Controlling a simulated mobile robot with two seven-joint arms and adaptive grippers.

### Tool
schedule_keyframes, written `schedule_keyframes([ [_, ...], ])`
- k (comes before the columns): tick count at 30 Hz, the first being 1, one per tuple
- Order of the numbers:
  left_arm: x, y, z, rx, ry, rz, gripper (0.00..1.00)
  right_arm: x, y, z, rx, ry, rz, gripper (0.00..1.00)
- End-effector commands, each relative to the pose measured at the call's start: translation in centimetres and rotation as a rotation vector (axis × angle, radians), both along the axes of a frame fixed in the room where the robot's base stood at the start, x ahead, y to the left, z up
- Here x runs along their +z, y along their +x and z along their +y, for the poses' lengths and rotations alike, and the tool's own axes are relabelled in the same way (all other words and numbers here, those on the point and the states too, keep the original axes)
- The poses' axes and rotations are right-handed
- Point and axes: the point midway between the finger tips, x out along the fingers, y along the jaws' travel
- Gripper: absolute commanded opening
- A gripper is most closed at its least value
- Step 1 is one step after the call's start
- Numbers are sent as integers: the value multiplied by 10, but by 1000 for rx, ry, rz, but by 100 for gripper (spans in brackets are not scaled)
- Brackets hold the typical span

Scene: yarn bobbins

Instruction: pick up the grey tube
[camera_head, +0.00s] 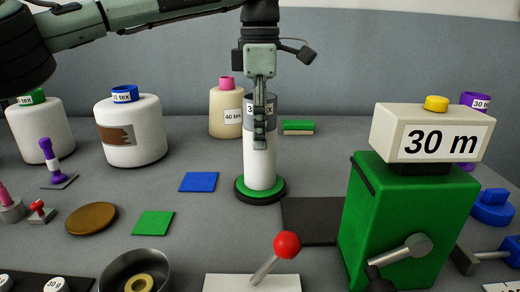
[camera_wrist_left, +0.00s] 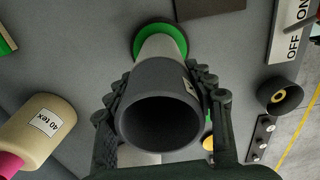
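The grey tube (camera_head: 260,106) is an upright cylinder with a dark grey upper part, a label partly hidden by my gripper, and a white lower part. It stands on a round green-topped base (camera_head: 250,194). My left gripper (camera_head: 260,132) comes down from above with its fingers on either side of the tube's upper part. In the left wrist view, the tube's open dark end (camera_wrist_left: 162,120) faces the camera. The left fingers (camera_wrist_left: 162,78) lie against both sides of it, seemingly in contact. My right gripper is in neither view.
A cream bobbin (camera_head: 226,112) with a pink top stands behind the tube. A white bobbin (camera_head: 134,146) stands to the left. A green machine (camera_head: 410,215) with a "30 m" sign is at the right. A red-knobbed lever (camera_head: 287,245) is in front.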

Motion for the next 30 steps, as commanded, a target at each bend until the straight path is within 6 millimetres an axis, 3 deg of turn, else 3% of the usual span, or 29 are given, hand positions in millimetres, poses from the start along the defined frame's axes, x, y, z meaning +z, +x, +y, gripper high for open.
schedule_keyframes([
  [1, 0, 0, 0, 0, 0, 0, 44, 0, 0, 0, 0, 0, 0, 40],
  [6, 0, 0, 0, 0, 0, 0, 23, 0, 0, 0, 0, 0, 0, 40],
  [14, 4, 0, 0, 0, -1, -1, 23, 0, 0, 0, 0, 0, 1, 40],
  [30, 94, 0, -1, 0, 0, -1, 23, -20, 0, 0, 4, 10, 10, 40],
])
